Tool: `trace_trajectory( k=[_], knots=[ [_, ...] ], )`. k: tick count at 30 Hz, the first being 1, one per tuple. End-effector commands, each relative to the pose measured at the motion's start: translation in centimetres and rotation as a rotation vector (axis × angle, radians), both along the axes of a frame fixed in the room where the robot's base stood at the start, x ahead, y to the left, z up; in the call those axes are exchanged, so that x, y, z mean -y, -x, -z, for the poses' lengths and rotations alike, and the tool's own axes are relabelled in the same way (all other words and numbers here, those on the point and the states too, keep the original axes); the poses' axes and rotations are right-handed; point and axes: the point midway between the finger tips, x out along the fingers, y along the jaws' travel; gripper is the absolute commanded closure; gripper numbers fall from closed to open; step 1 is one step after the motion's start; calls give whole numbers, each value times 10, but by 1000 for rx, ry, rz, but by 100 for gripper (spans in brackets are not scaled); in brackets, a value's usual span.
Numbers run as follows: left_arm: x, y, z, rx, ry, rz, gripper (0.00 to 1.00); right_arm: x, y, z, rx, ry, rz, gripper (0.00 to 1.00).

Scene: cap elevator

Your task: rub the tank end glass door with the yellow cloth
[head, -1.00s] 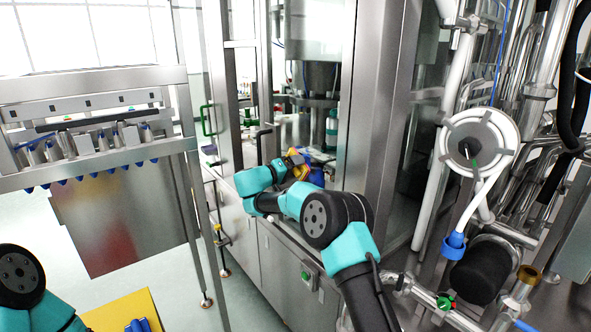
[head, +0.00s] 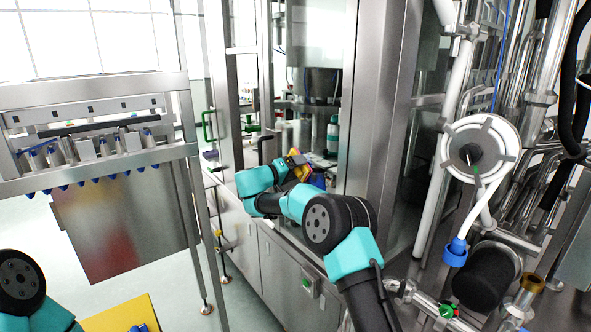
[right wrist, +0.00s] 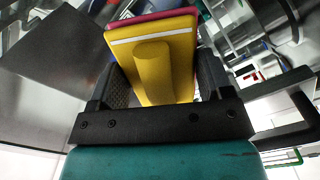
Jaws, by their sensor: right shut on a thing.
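My right gripper (head: 299,168) is shut on a yellow block-like thing (right wrist: 152,62), which I take for the yellow cloth. In the right wrist view it has a white stripe, a pinkish-red edge and a rounded yellow handle between the fingers. In the head view it is a small yellow patch at the machine's open-looking front. A tall steel machine with glass stands around it; its glass panel (head: 427,75) lies right of the steel column. I cannot tell which pane is the tank end door, or whether the cloth touches glass. My left gripper is out of view.
A steel rack (head: 95,158) with several blue-tipped nozzles stands at left. A yellow panel (head: 125,312) with something blue on it lies low at left. Pipes and a white round flange (head: 490,125) crowd the right. Pale floor shows between rack and machine.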

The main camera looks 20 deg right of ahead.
Motion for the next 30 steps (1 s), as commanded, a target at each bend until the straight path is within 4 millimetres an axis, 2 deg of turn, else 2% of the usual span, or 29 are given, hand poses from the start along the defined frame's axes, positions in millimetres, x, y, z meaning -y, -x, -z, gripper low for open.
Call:
trace_trajectory(
  k=[16,30],
  knots=[
    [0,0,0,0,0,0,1,12,34,0,-1,0,1,73],
    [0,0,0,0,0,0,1,13,39,0,0,-1,1,73]
  ],
)
